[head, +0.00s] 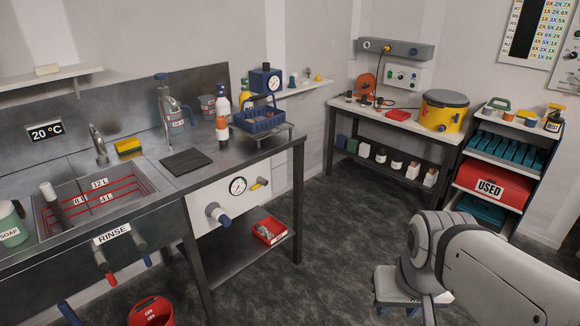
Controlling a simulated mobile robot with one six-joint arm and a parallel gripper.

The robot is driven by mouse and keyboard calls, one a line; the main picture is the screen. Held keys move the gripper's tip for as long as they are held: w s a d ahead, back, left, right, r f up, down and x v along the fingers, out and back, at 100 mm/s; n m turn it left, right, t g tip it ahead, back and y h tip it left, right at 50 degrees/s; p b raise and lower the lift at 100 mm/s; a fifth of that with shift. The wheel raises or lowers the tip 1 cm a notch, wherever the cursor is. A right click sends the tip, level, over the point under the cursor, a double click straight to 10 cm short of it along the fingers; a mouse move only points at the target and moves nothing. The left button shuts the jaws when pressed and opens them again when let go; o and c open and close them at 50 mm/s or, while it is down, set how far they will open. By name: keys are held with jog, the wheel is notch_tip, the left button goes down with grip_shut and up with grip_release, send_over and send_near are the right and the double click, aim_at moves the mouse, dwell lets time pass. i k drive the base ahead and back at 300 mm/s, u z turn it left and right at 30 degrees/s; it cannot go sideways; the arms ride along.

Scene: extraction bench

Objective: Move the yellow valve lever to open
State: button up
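The small yellow valve lever (256,187) is on the white panel (205,199) at the front of the steel bench, just right of the round pressure gauge (237,186). It looks tilted slightly up to the right; its exact setting is too small to read. My arm (480,262) reaches in from the lower right, well apart from the lever. The fingers of my gripper cannot be made out in this view.
Left of the lever, a valve with a blue end (219,215) sticks out of the panel. A red bin (269,231) sits on the shelf below. Dark floor (325,240) lies open between bench and arm.

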aim_at(263, 182)
jog(key=u, duration=0.05)
jog(key=i, duration=1.45)
jog(key=z, duration=0.05)
